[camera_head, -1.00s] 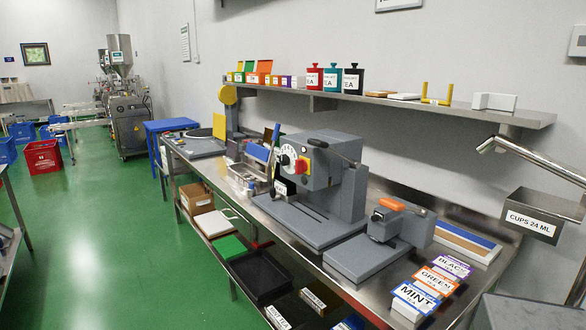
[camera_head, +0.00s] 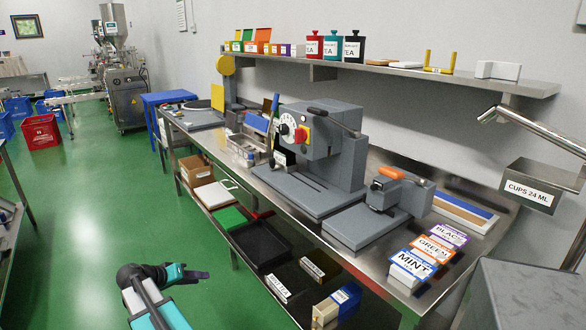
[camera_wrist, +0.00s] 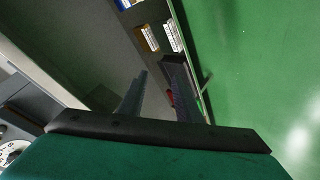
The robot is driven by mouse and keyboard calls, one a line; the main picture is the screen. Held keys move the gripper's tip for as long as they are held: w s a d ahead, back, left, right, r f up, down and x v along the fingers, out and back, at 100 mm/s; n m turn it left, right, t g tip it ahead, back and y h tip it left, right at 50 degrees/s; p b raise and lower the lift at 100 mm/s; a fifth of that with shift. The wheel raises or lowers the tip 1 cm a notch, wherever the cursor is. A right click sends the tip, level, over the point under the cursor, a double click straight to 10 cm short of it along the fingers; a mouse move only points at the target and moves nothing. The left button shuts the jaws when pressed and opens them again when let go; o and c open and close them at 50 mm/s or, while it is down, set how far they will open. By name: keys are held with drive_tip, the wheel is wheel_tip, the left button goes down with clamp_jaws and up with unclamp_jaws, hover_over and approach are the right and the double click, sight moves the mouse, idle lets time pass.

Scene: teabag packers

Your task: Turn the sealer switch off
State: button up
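The grey sealer machine (camera_head: 325,165) stands on the steel bench in the head view. On its front are a round white dial (camera_head: 287,127) and a red knob on a yellow plate (camera_head: 301,135), which looks like the switch; its setting is too small to tell. My gripper (camera_head: 204,275) is low at the front left of the bench, over the green floor, well apart from the machine. In the wrist view its two fingers (camera_wrist: 158,88) are apart with nothing between them. Part of a white dial (camera_wrist: 13,152) shows at the lower left there.
A second grey device with an orange handle (camera_head: 391,173) stands right of the sealer. Labelled tea boxes (camera_head: 413,263) sit at the bench's near right. A lower shelf holds a black tray (camera_head: 262,248). A wall shelf (camera_head: 400,75) runs above.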

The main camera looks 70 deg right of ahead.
drive_tip(key=s+d+r+m+g+h, duration=0.1)
drive_tip(key=s+d+r+m+h, duration=0.15)
drive_tip(key=d+r, duration=0.8)
drive_tip(key=m+g+h, duration=0.3)
drive_tip(key=m+g, duration=0.3)
drive_tip(key=m, duration=0.4)
approach(296, 135)
drive_tip(key=v, duration=0.5)
drive_tip(key=shift+d+r, duration=0.15)
drive_tip(key=shift+d, duration=0.2)
drive_tip(key=p+x, duration=0.2)
drive_tip(key=x, duration=1.1)
drive_tip(key=shift+s+d, duration=0.2)
clamp_jaws()
